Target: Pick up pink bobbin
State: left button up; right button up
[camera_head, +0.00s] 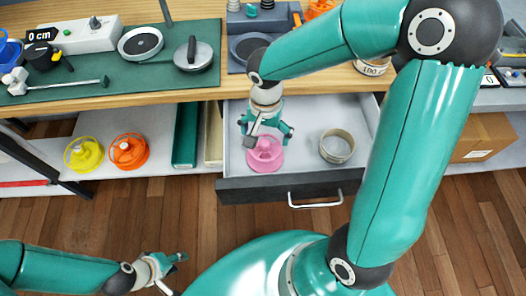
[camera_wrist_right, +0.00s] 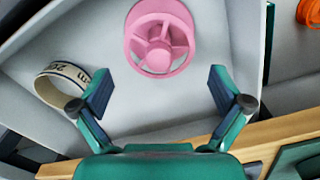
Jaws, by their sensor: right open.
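The pink bobbin (camera_head: 264,154) stands in the open grey drawer (camera_head: 300,176), towards its left side. In the right wrist view the pink bobbin (camera_wrist_right: 160,36) is seen from above, beyond and between the fingertips, with its spokes clear. My right gripper (camera_head: 266,134) is over the drawer, just above and behind the bobbin. In the right wrist view my right gripper (camera_wrist_right: 158,88) is wide open with nothing between its fingers. My left gripper (camera_head: 178,272) is low at the bottom left, far from the drawer; its finger gap is unclear.
A strap roll (camera_head: 337,147) lies in the drawer right of the bobbin. A yellow bobbin (camera_head: 84,154) and an orange bobbin (camera_head: 128,151) sit on the left shelf. The wooden worktop (camera_head: 180,93) overhangs behind the drawer. Drawer walls stand close around the gripper.

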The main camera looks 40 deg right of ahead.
aim_at(264, 141)
jog(key=shift+a+f, duration=0.1)
jog(key=shift+f, duration=2.8)
jog(key=shift+c, duration=0.3)
jog(key=c, duration=0.9)
jog(key=shift+r, duration=0.15)
